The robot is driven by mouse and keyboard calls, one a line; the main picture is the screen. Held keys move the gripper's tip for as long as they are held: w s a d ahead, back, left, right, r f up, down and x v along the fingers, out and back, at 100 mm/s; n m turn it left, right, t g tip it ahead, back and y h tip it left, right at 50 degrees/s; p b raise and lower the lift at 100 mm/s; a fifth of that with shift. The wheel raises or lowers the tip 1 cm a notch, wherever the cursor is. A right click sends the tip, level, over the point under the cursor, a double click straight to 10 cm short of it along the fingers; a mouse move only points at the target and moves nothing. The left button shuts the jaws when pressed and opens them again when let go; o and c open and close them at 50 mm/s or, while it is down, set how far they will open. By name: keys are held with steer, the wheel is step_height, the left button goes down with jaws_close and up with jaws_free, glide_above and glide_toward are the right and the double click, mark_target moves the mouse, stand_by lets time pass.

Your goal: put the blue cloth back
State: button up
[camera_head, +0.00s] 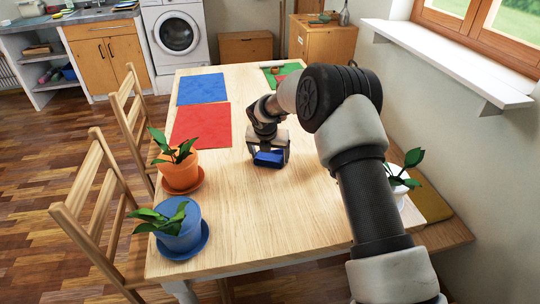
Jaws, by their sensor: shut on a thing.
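My gripper (268,150) is over the middle of the wooden table (255,220), pointing down. It is shut on a small dark blue thing, which I take to be the blue cloth (268,159), a compact folded shape. Its upper part is hidden between the fingers. I cannot tell whether it touches the table top. A flat blue square (202,89) lies at the far left of the table, with a flat red square (200,125) in front of it.
An orange pot (178,173) and a blue pot (180,236) with plants stand along the left edge. A white pot (397,187) stands at the right, partly behind my arm. A green mat (283,74) with small things lies at the far end. The front middle is clear.

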steer(key=shift+f, duration=0.2)
steer(key=o, duration=0.9)
steer(key=shift+r, duration=0.1)
